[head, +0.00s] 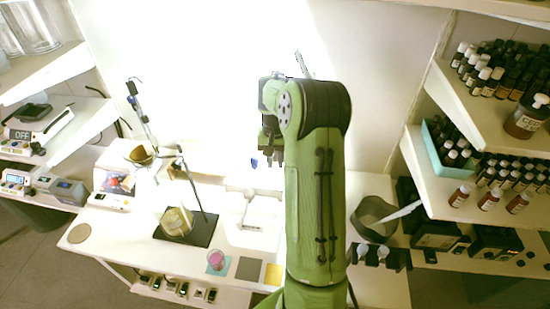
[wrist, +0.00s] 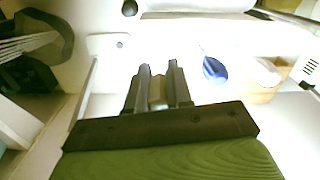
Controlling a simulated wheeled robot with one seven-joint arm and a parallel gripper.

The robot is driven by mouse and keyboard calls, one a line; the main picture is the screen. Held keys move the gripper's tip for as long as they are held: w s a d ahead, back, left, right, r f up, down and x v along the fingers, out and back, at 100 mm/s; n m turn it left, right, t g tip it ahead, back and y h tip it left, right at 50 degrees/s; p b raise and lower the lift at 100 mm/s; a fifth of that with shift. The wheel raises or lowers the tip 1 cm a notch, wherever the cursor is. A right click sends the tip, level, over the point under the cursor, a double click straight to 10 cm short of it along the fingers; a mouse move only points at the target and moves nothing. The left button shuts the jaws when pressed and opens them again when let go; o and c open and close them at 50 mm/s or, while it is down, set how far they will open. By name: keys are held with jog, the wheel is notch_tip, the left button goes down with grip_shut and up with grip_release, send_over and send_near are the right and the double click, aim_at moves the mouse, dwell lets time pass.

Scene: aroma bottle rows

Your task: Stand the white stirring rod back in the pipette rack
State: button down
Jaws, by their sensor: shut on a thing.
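My gripper (head: 270,155) hangs in front of the back wall, above the rear of the white bench. In the wrist view its two dark fingers (wrist: 158,72) are close together on a narrow pale piece (wrist: 157,92), which fits the white stirring rod; the rest of the rod cannot be made out. A white rack-like stand (head: 252,191) is on the bench below my gripper and looks like the pipette rack. A blue bulb (wrist: 214,69) shows right of the fingers, and a blue spot (head: 255,162) shows beside my gripper in the head view.
A beaker (head: 175,222) on a dark plate and a metal stand with a round flask (head: 142,155) are to the left. A pink item (head: 216,259) is at the front. A grey vessel (head: 372,218) and bottle shelves (head: 455,190) are to the right.

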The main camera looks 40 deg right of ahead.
jog(key=shift+f, duration=0.2)
jog(key=shift+f+b, duration=0.85)
jog(key=shift+f, duration=0.1)
jog(key=c, duration=0.9)
grip_release()
jog(key=shift+c, duration=0.2)
jog(key=shift+r+p, duration=2.05)
jog(key=shift+r, duration=0.55)
